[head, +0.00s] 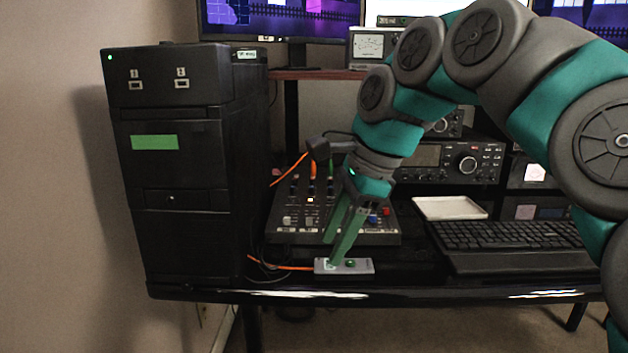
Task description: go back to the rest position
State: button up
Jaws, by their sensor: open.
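My gripper (338,248) reaches down from my teal and grey arm, which comes in from the right of the head view. Its two green fingers are apart, with nothing seen between them. The fingertips are over or at the left part of a small grey box (361,267) with a green button, near the front edge of the desk. I cannot tell whether the fingertips touch the box. Behind the fingers is a black mixer (292,235) with several knobs, partly hidden by my gripper.
A black computer tower (172,224) stands at the left. A black keyboard (512,236) and a white tray (449,207) are to the right. Radio gear (467,163) sits behind my arm, below monitors (283,18). An orange cable (284,267) runs to the grey box. The desk's front edge (440,294) is close.

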jog(key=s+d+f+n+g+h, duration=0.1)
jog(key=s+d+f+n, duration=0.3)
jog(key=s+f, duration=0.4)
jog(key=s+d+f+n+g+h, duration=0.1)
jog(key=s+d+f+n, duration=0.2)
jog(key=s+f+n, duration=0.3)
jog(key=s+d+f+n+g+h, duration=0.1)
jog(key=s+d+f+n, duration=0.3)
jog(key=s+f, duration=0.7)
jog(key=shift+d+f+n+h, duration=0.2)
jog(key=shift+d+n+h, duration=0.2)
jog(key=shift+n, duration=0.3)
